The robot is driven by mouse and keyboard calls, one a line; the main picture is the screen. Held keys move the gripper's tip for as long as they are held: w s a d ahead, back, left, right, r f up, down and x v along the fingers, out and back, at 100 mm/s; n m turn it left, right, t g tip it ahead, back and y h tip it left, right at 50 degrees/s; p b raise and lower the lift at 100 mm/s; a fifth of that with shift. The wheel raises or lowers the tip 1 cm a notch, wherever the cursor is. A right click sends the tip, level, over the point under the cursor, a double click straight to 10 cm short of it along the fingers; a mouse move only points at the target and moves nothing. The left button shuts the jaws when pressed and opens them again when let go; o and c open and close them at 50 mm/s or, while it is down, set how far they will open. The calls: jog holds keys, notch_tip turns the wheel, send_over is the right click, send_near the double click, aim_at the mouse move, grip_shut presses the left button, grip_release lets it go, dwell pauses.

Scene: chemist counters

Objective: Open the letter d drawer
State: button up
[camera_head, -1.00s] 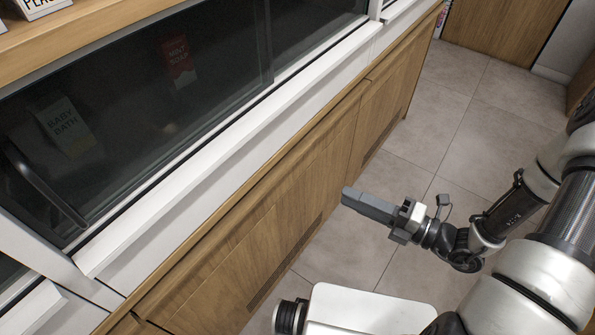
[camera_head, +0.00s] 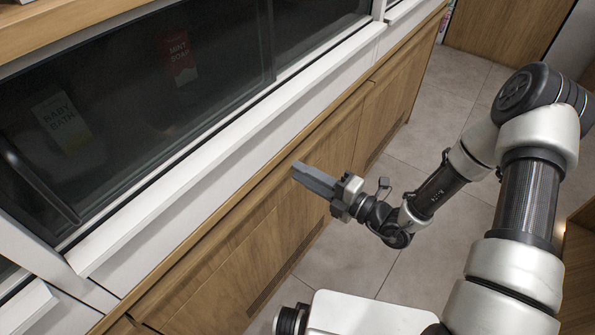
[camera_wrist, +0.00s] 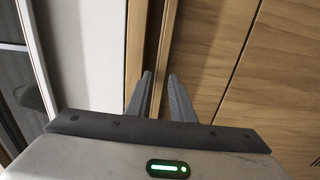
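No letter d shows on any front, so I cannot tell which drawer it marks. Wooden cabinet fronts run below the white counter edge; the near front (camera_head: 222,278) and a farther front (camera_head: 388,105) show in the head view. My gripper (camera_head: 298,172) is beside the near front, pointing at its upper part. In the wrist view my gripper (camera_wrist: 161,88) shows two fingers a little apart with nothing between them. Beyond the fingertips are a wooden edge strip and a dark gap (camera_wrist: 157,45) along the fronts. Whether the fingertips touch the wood cannot be told.
A white counter ledge (camera_head: 200,158) runs above the fronts. Over it is dark sliding glass (camera_head: 130,120) with a black handle (camera_head: 40,185) and products behind. The tiled floor (camera_head: 345,250) beside the fronts is clear. Another wooden cabinet (camera_head: 510,25) stands at the back.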

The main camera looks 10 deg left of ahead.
jog(key=shift+x, duration=1.1)
grip_shut()
jog(key=p+v, duration=0.4)
jog(key=v, duration=1.8)
